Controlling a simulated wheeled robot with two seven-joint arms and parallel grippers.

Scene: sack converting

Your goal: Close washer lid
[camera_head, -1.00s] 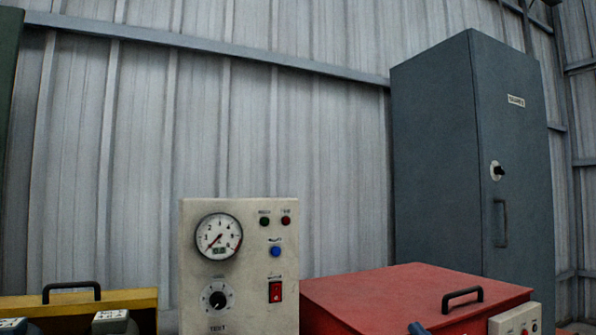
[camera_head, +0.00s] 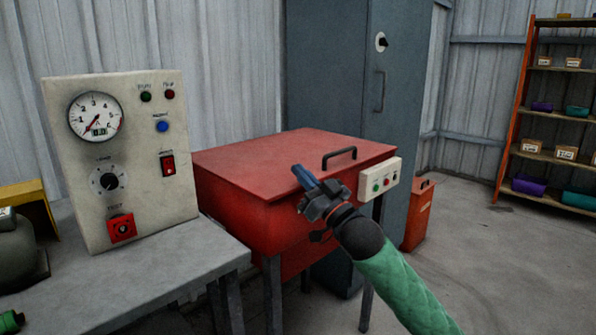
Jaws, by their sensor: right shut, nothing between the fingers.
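The red washer (camera_head: 232,205) stands right of the grey bench on dark legs. Its red lid (camera_head: 265,153) lies down flat on the body, with a black handle (camera_head: 340,154) near its right front edge. My right gripper (camera_head: 304,176), on a green-sleeved arm, is in front of the lid's front edge in the picture, left of the handle. Its blue fingers are shut and empty. I cannot tell whether they touch the lid.
A control box (camera_head: 380,180) with buttons is on the washer's front right. A gauge panel (camera_head: 130,150) stands on the grey bench (camera_head: 180,262) at left. A tall grey cabinet (camera_head: 345,70) is behind, shelves (camera_head: 522,110) at far right. The right floor is open.

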